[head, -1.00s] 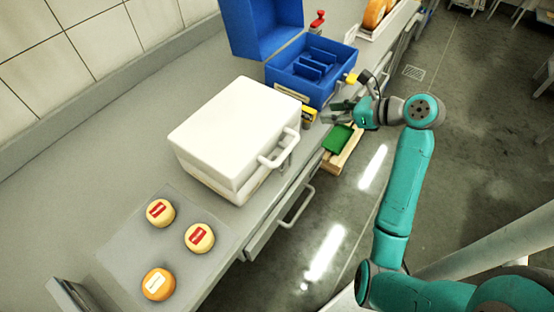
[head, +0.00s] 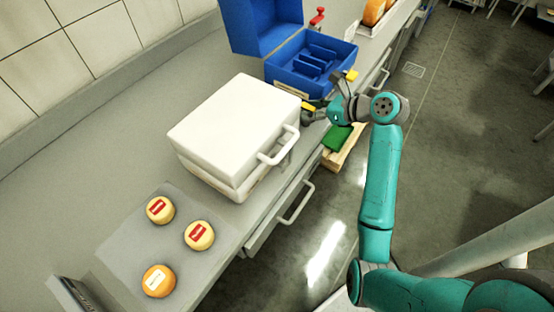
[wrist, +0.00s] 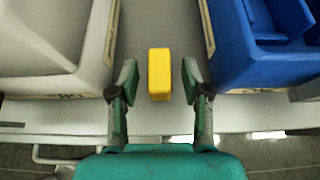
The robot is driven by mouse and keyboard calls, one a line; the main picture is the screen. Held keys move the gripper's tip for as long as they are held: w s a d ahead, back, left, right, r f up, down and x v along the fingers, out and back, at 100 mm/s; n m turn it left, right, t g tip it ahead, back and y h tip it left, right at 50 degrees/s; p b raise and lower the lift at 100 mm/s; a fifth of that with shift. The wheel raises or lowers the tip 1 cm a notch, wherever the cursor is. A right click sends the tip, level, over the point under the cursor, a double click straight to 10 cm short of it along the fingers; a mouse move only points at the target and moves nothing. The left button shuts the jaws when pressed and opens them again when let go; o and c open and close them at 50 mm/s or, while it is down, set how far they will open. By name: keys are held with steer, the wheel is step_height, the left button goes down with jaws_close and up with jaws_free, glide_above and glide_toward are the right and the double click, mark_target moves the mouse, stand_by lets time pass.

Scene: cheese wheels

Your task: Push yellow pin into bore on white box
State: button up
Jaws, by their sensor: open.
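A large white box (head: 235,120) with a handle on its front stands on the counter; its edge shows at left in the wrist view (wrist: 45,40). A small yellow block (wrist: 159,74) stands on the counter between the white box and a blue case. Part of its yellow top shows in the head view (head: 309,105). My gripper (wrist: 158,80) is open, with one finger on each side of the yellow block and gaps between. I cannot tell whether this block is the pin. No bore is visible on the white box.
The blue case (head: 300,75) stands open beyond the white box, with another yellow piece (head: 351,75) at its corner. Several cheese wheels lie on a grey sheet (head: 130,250) in front. A green item (head: 337,137) lies in a wooden crate below the counter edge.

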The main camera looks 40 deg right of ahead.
jaws_close()
steer(key=shift+r, duration=1.7)
steer(key=shift+r, duration=0.3)
steer(key=shift+r, duration=0.9)
steer(key=shift+r, duration=1.35)
